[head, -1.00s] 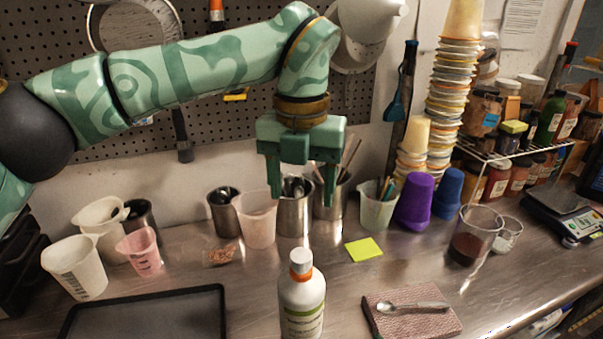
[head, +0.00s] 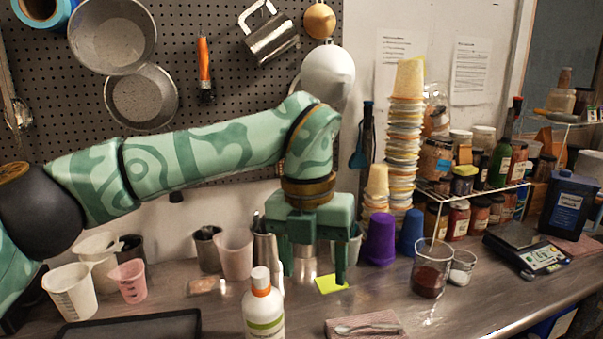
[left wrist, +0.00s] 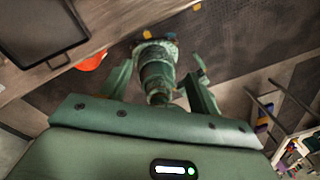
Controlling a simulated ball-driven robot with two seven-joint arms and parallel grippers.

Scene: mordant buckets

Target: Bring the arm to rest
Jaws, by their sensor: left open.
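My left gripper (head: 313,270) hangs fingers-down over the back of the steel bench in the head view, near the yellow sticky note (head: 331,284). Its two fingers are apart with nothing held between them. It partly hides the metal cups and the clear cup with tools behind it. In the left wrist view the open fingers (left wrist: 160,88) show with floor beyond them. My right gripper is not in view.
A white bottle (head: 263,308) with an orange collar stands in front of the gripper. Purple cups (head: 380,240), a beaker of dark red liquid (head: 430,270) and a scale (head: 527,250) stand right. A dark tray (head: 135,326) and plastic beakers (head: 71,292) are at left.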

